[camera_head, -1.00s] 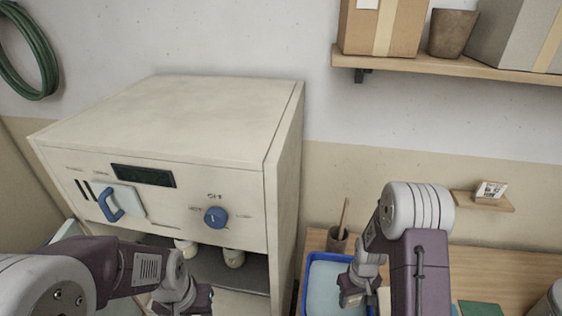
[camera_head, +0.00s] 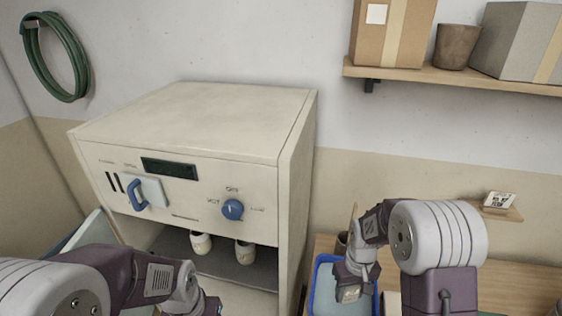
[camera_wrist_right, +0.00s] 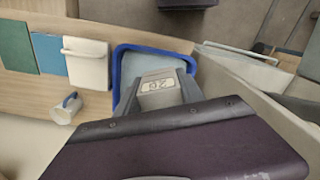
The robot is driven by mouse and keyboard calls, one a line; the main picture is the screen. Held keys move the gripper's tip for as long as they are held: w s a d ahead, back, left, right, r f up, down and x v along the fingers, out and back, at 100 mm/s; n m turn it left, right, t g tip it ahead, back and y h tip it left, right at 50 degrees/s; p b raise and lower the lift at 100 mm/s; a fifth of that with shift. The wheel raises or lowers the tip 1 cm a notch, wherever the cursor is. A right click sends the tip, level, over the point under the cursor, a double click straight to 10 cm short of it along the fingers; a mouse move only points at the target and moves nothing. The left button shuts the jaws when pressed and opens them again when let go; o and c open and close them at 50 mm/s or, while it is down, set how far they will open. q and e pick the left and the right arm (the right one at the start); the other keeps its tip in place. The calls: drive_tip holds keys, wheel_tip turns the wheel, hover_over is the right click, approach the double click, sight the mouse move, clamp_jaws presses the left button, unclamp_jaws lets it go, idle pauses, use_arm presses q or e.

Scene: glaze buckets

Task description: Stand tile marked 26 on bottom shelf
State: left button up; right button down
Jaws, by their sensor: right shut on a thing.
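My right gripper (camera_head: 348,292) is over the blue-rimmed tray on the bench at the lower right. In the right wrist view it is shut on a pale tile marked 26 (camera_wrist_right: 153,85), whose number appears upside down. In the head view, a small beige part of the tile (camera_head: 349,295) shows at the fingertips. My left gripper (camera_head: 211,306) is at the bottom edge in front of the kiln, its fingers mostly out of frame.
The blue-rimmed tray (camera_head: 321,268) holds pale-blue contents. A brush pot (camera_head: 341,243) stands behind it. A wall shelf (camera_head: 450,76) carries boxes and a brown pot; a small ledge (camera_head: 503,214) bears a marked card. The wrist view shows a white container (camera_wrist_right: 87,66) and a mug (camera_wrist_right: 67,107).

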sight(351, 300)
drive_tip(key=s, duration=0.1)
drive_tip(key=s+r+m, duration=0.1)
drive_tip(key=s, duration=0.1)
drive_tip(key=shift+a+r, duration=0.2)
drive_tip(key=shift+a, duration=0.05)
drive_tip(key=shift+s+d+f+m, duration=0.1)
drive_tip(key=shift+s+f+m, duration=0.05)
drive_tip(key=shift+m, duration=0.45)
